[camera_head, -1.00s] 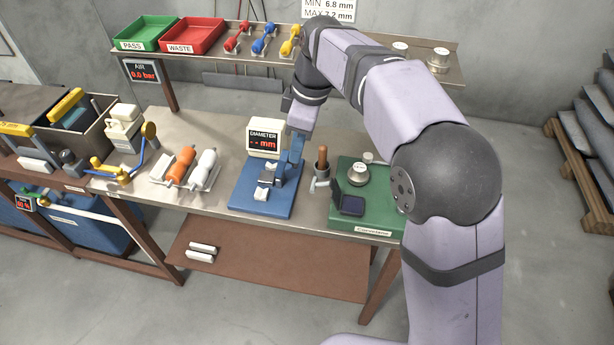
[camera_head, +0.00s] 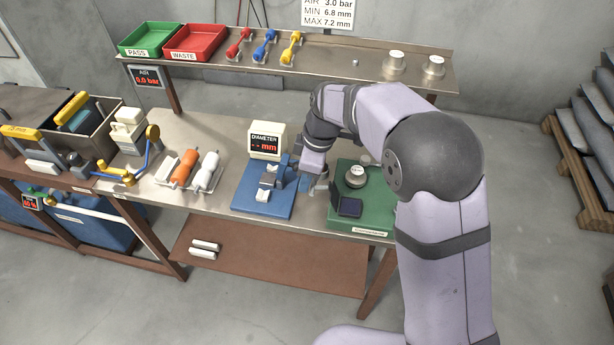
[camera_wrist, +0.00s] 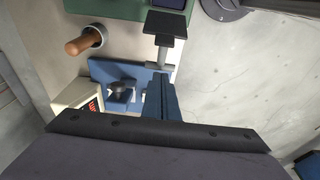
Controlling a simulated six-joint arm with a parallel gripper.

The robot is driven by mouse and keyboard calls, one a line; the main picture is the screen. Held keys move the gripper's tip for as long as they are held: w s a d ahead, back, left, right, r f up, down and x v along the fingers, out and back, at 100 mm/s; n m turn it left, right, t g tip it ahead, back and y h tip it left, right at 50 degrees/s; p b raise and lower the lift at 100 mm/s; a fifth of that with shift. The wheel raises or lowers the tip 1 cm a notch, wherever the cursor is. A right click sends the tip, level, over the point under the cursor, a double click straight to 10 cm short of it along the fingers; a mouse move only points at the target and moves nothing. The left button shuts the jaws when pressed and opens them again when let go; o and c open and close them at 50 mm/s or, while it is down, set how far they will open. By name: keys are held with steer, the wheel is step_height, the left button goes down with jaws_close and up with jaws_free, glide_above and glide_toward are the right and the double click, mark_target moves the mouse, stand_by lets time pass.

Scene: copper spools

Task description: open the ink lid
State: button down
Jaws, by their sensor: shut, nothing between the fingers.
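The ink pad (camera_head: 350,207) is a dark blue square at the front left of the green base. The ink lid (camera_head: 333,194) is a dark plate standing open at the pad's left edge. In the wrist view the lid is a black plate (camera_wrist: 166,27) on a stem that ends in a grey crossbar (camera_wrist: 160,67). My gripper (camera_head: 306,183) is just left of the lid, its blue fingers together and empty. In the wrist view the fingertips (camera_wrist: 159,76) are close to the crossbar; I cannot tell whether they touch it.
A wooden handle (camera_wrist: 86,42) stands in a holder near my gripper. The blue diameter gauge (camera_head: 262,203) is to the left. The green base (camera_head: 374,217) carries a silver round weight (camera_head: 356,176). Bare bench shows in front of the gauge.

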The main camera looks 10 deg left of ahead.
steer(key=shift+d, duration=0.15)
steer(key=shift+d+r, duration=0.8)
steer(key=shift+d, duration=0.2)
